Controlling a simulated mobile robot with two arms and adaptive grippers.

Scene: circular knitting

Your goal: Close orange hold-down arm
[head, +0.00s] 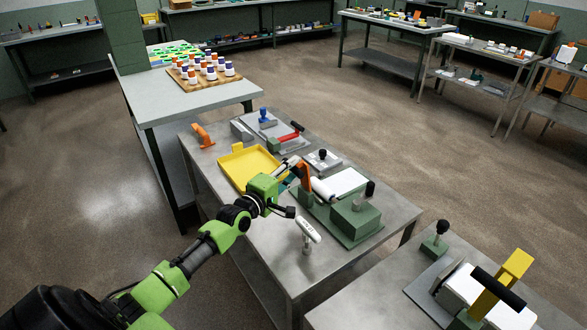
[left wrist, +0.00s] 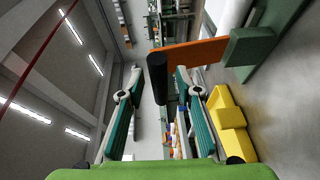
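The orange hold-down arm (head: 305,174) stands raised on a green fixture (head: 326,216) beside a white roll (head: 323,189). In the left wrist view the orange arm (left wrist: 203,52) runs from a green block to a black handle (left wrist: 158,80). My left gripper (head: 293,166) is at the raised arm in the head view. In the left wrist view its two teal fingers (left wrist: 157,72) are spread, with the black handle between them and a gap visible on each side. Whether a finger touches the arm is hard to tell. My right gripper is not in view.
A yellow tray (head: 248,166) lies behind my left gripper; it also shows in the left wrist view (left wrist: 228,120). A white T-shaped handle (head: 307,232) stands in front of the fixture.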

